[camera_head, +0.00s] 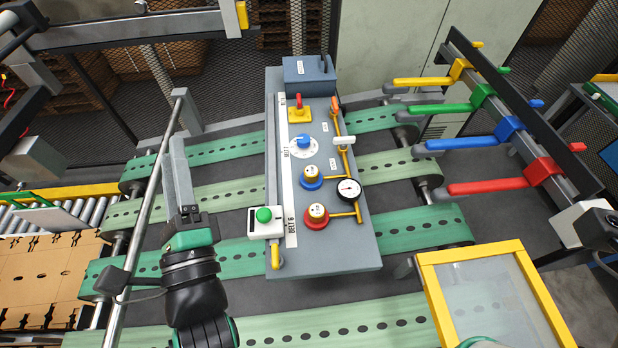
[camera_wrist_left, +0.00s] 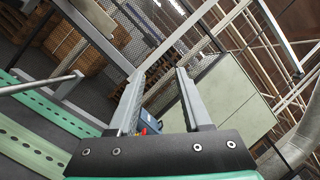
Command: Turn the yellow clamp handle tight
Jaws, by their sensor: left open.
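The yellow clamp handle (camera_head: 422,82) is a long yellow bar at the upper right in the head view. It reaches left from a yellow clamp block (camera_head: 461,71) on a dark slanted rail. My left gripper (camera_head: 179,142) is left of the control panel, above the green belts, far from the yellow handle. Its two long grey fingers (camera_wrist_left: 158,75) stand apart and empty in the left wrist view. The yellow handle cannot be made out in that view. My right gripper is not seen.
A grey control panel (camera_head: 345,245) with knobs and a gauge stands between my left gripper and the clamps. Green (camera_head: 440,109), blue (camera_head: 460,144) and red (camera_head: 490,187) handles line the same rail. A yellow-framed pane (camera_head: 490,300) is at the lower right.

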